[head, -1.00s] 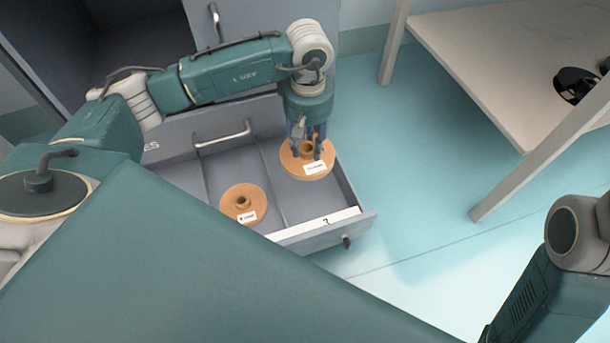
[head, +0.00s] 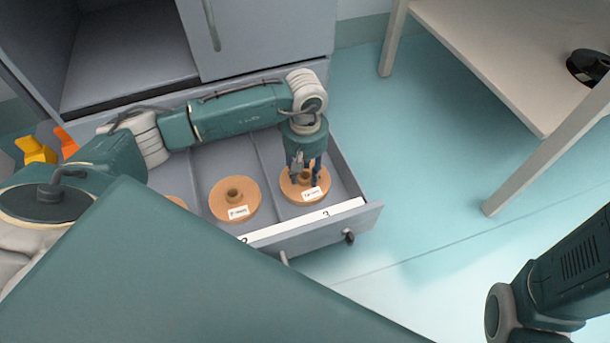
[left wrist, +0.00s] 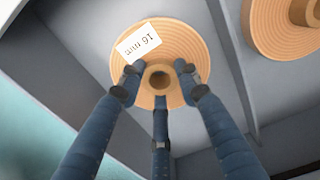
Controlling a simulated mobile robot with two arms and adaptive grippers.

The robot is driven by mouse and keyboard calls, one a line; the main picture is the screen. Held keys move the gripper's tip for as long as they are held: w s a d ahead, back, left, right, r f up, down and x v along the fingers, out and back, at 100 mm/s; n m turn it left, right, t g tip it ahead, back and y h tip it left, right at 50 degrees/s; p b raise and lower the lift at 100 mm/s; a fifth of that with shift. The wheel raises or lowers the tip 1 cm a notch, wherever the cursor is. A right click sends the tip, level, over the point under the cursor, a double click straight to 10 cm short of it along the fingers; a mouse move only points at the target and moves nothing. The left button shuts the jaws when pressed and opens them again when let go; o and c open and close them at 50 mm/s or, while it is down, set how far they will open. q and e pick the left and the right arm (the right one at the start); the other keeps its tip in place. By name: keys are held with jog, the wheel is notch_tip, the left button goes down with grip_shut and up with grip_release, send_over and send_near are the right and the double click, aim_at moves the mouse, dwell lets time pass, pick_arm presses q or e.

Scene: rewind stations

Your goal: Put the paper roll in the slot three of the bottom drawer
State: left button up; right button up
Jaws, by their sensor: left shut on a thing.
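The paper roll (head: 292,192), an orange-tan disc with a central hub and a white label, is in the right-hand compartment of the open bottom drawer (head: 310,238), behind the front strip's "3" mark. My left gripper (head: 304,178) points down and is shut on its hub. In the left wrist view the fingers (left wrist: 159,85) close around the hub of the roll (left wrist: 188,45), whose label reads 16 mm. The roll looks level and at or close to the compartment floor; contact is hard to tell. My right gripper is outside the views.
A similar roll (head: 222,200) lies in the middle compartment, and part of another (head: 178,201) shows further left. Dividers separate the compartments. The grey cabinet (head: 270,40) stands behind. A pale table (head: 480,60) stands at right, with clear floor between. Yellow and orange items (head: 36,151) are at left.

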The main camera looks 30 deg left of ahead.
pick_arm(q)
jog(key=shift+w+r, duration=0.1)
jog(key=shift+r, duration=0.05)
jog(key=shift+f, duration=0.25)
jog(key=o, duration=1.3)
jog(key=shift+r, duration=0.15)
